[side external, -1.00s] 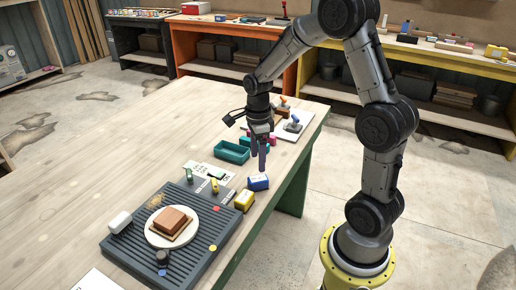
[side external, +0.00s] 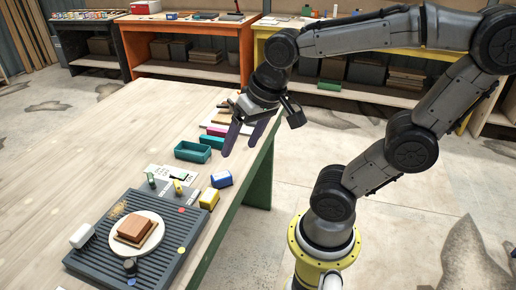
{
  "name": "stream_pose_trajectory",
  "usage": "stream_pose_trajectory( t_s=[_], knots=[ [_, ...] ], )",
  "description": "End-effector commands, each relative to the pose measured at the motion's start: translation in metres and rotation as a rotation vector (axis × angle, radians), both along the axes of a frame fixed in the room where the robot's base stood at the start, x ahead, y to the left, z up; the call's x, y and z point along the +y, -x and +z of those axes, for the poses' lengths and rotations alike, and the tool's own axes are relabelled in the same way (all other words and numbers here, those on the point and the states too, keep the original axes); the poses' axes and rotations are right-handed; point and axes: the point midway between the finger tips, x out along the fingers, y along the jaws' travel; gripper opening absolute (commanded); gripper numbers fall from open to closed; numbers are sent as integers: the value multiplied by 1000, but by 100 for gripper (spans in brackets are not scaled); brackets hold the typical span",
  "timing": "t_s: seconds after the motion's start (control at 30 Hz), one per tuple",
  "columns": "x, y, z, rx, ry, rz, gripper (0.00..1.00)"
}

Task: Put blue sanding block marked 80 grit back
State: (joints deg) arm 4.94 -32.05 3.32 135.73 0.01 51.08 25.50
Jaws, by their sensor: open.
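A blue block (side external: 221,179) with a pale marked face lies on the table near its right edge. I take it for the blue sanding block, but its marking is too small to read. A yellow block (side external: 209,198) lies just in front of it. My gripper (side external: 238,146) is open and empty. It hangs above the table's right edge, up and to the right of the blue block and apart from it, with its purple fingers pointing down.
A teal tray (side external: 192,151) stands behind the blue block. A grey ribbed mat (side external: 95,257) at the front holds a round white plate (side external: 153,240) with a brown block (side external: 135,231). The table's left part (side external: 60,170) is clear. Shelves stand behind.

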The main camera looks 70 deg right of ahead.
Motion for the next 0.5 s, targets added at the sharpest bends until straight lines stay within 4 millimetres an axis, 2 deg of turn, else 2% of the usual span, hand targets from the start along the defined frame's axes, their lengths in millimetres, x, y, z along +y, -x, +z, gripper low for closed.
stream_pose_trajectory(
  t_s=[0.1,0.2,0.33,0.5],
  knots=[
    [11,23,3,-56,92,251,77],
    [15,35,2,-84,151,393,77],
    [18,42,2,-98,189,479,77],
    [18,42,1,-99,196,494,77]
  ],
)
